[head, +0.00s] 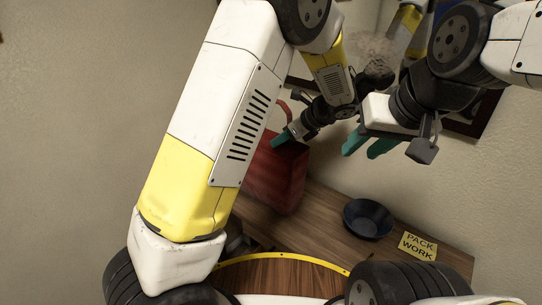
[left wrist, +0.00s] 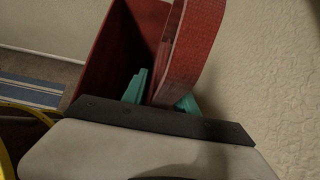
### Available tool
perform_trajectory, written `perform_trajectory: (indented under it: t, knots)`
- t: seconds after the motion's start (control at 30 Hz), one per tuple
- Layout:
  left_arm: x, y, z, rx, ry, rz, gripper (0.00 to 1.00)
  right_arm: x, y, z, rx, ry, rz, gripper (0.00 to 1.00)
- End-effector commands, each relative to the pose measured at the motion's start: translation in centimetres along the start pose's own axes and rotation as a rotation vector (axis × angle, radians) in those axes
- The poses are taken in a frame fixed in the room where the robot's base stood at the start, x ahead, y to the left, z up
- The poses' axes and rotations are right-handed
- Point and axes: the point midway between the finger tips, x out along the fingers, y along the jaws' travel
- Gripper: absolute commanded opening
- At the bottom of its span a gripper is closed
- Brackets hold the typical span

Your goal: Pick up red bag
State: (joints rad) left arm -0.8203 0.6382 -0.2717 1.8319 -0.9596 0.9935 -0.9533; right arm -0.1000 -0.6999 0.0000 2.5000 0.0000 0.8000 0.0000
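The red bag (head: 275,180) stands on the wooden desk, partly behind my left arm. Its raised red handle (head: 277,114) shows beside my left gripper (head: 283,138), which is at the bag's top edge. In the left wrist view, the handle (left wrist: 188,50) passes between the teal fingers of my left gripper (left wrist: 162,90), with the open bag (left wrist: 105,55) behind. A dark gap shows between the left finger and the handle, so the gripper looks open around it. My right gripper (head: 367,144) is open and empty, to the right of the bag and above the desk.
A dark blue bowl (head: 368,219) sits on the wooden desk (head: 320,213) right of the bag. A yellow card reading "PACK WORK" (head: 417,246) lies farther right. A dark-framed panel (head: 478,115) is on the wall behind my arms.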

Motion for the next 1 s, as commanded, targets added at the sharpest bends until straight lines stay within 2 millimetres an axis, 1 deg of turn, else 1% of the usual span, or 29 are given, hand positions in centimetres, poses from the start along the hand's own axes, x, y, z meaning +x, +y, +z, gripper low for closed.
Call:
perform_trajectory:
  t: [0.07,0.1,0.23,1.0]
  knots:
    - [-0.02,0.00,-0.01,0.000,0.000,0.000,0.33,0.00,0.00,0.00,0.000,0.000,0.000,0.36]
    - [-0.02,0.00,-0.01,0.000,0.000,0.000,0.25,0.00,0.00,0.00,0.000,0.000,0.000,0.36]
    - [-0.04,0.00,-0.01,0.000,0.000,0.000,0.00,0.00,0.00,0.00,0.000,0.000,0.000,0.36]
    - [-0.07,-0.05,-0.04,-0.002,0.001,-0.001,0.00,0.00,0.00,0.00,0.000,0.000,0.000,0.36]
